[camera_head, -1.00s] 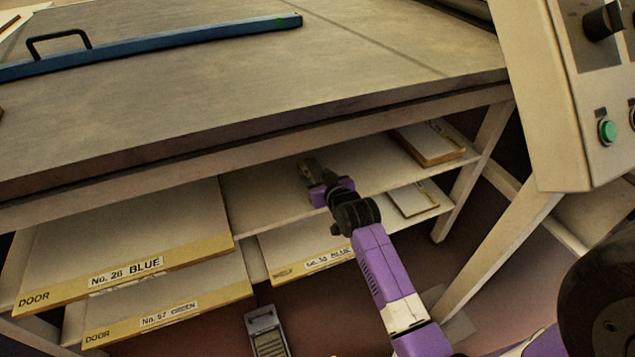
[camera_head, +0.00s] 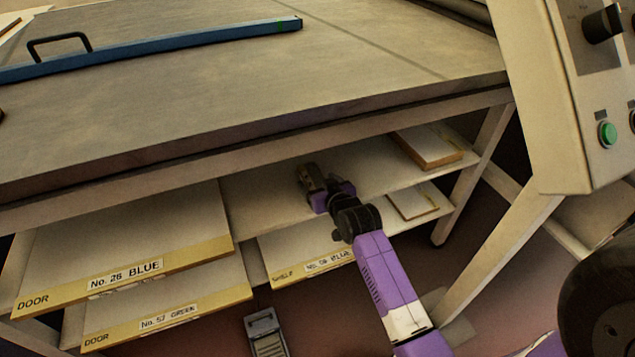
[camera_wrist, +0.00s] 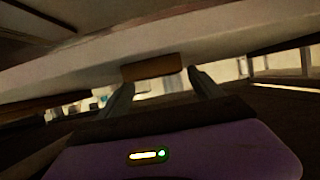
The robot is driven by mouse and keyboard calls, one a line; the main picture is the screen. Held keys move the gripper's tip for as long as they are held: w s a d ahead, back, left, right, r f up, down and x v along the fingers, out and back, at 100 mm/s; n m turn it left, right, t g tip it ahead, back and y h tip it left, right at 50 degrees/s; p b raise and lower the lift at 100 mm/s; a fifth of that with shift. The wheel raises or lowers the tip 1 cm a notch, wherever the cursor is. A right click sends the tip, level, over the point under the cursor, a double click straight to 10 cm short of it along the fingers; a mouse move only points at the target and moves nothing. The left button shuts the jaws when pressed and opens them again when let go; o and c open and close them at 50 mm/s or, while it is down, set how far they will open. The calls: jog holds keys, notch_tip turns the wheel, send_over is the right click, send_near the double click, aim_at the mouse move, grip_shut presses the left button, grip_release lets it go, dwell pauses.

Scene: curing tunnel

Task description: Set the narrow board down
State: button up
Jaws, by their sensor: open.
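My gripper (camera_head: 309,176) is open, over the middle of the upper shelf under the bench. In the wrist view its two fingers (camera_wrist: 160,82) stand apart, with a brown block-like end (camera_wrist: 152,67) just beyond and between them. I cannot tell whether they touch it, or whether it is the narrow board's end. A narrow board with a brown edge (camera_head: 428,147) lies flat on the upper shelf at the right, apart from my gripper in the head view. A smaller pale board (camera_head: 413,201) lies on the shelf below it.
Wide boards labelled DOOR, No. 26 BLUE (camera_head: 125,245) and GREEN (camera_head: 170,300), stick out at the left. A SHELF-labelled board (camera_head: 310,255) lies lower centre. The bench top (camera_head: 250,95) overhangs the shelves and carries a blue bar (camera_head: 180,44). A control box (camera_head: 575,110) stands right.

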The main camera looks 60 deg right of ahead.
jog(key=p+v, duration=0.3)
jog(key=v, duration=0.8)
jog(key=s+a+n+t+y, duration=0.15)
jog(key=s+a, duration=0.25)
jog(key=a, duration=0.5)
jog(key=s+a+n+t+y, duration=0.15)
jog(key=s+a, duration=0.25)
jog(key=a, duration=0.4)
jog(key=s+a+r+n+t+y, duration=0.1)
jog(key=s+a+r+n+y, duration=0.3)
jog(key=s+a+r, duration=0.6)
jog(key=s+a+y, duration=0.1)
jog(key=s+a, duration=0.1)
jog(key=shift+s+a+n, duration=0.3)
jog(key=shift+a, duration=0.05)
jog(key=shift+r, duration=0.25)
